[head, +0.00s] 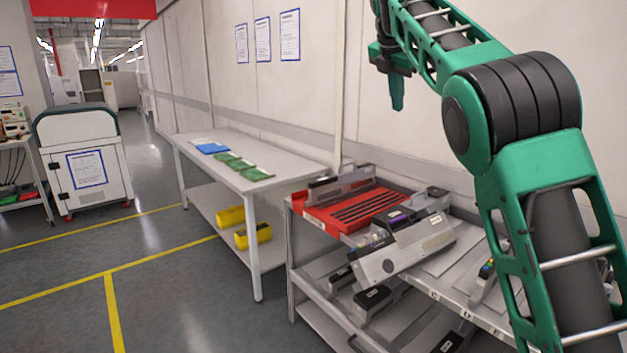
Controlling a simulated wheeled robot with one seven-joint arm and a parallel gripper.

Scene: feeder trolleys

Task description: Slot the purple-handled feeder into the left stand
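A red slotted stand (318,218) is on the left end of the trolley's top. A grey feeder (342,188) stands upright along its back side, and several dark slots in front of that look empty. A purple patch (399,217) shows on a dark handle among grey feeder bodies just right of the stand. A large grey feeder body (405,252) lies tilted there near the trolley's front edge; which body carries the purple handle is hard to tell. My gripper (397,95) hangs high above the trolley, pointing down, apart from the feeders. Its finger opening is not clear.
More feeders lie on the trolley's lower shelf (318,268). Another feeder with coloured spots (487,270) is partly behind my arm. A table (190,146) with green boards and yellow bins (252,236) stands left.

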